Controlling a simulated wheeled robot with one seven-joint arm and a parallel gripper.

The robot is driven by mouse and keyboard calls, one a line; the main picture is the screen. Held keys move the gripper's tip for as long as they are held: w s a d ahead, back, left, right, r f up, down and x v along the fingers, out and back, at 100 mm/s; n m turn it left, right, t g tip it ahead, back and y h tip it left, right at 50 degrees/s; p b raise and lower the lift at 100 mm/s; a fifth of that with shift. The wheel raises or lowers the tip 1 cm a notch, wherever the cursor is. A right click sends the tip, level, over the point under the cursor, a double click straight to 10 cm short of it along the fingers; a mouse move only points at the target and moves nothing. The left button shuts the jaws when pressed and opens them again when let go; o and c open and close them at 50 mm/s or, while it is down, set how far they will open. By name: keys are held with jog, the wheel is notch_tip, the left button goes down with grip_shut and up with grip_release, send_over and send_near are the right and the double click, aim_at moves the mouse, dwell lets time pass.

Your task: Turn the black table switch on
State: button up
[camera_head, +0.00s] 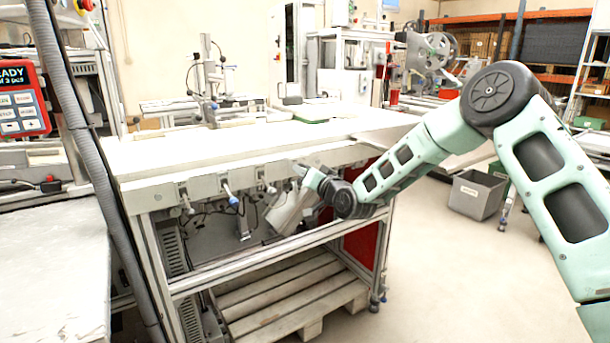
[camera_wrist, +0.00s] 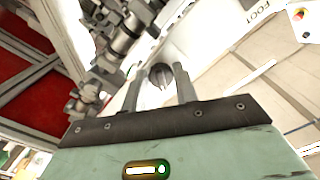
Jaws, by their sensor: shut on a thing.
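The black table switch (camera_wrist: 160,75) shows in the wrist view as a small dark round knob with a raised grip, on a pale panel. My gripper (camera_wrist: 159,80) has one finger on each side of it and is shut on it. In the head view my gripper (camera_head: 300,170) is at the front edge of the white table (camera_head: 220,148), below the tabletop. The switch is too small or hidden to make out there. I cannot tell from its angle whether it is on or off.
Metal fittings (camera_wrist: 125,30) stand close on the left. Blue-tipped levers (camera_head: 230,196) hang along the table front. A grey bin (camera_head: 477,195) stands on open floor at right.

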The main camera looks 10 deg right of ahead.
jog(key=o, duration=1)
jog(key=shift+c, duration=0.2)
jog(key=shift+s, duration=0.1)
jog(key=v, duration=1.7)
jog(key=shift+s, duration=0.15)
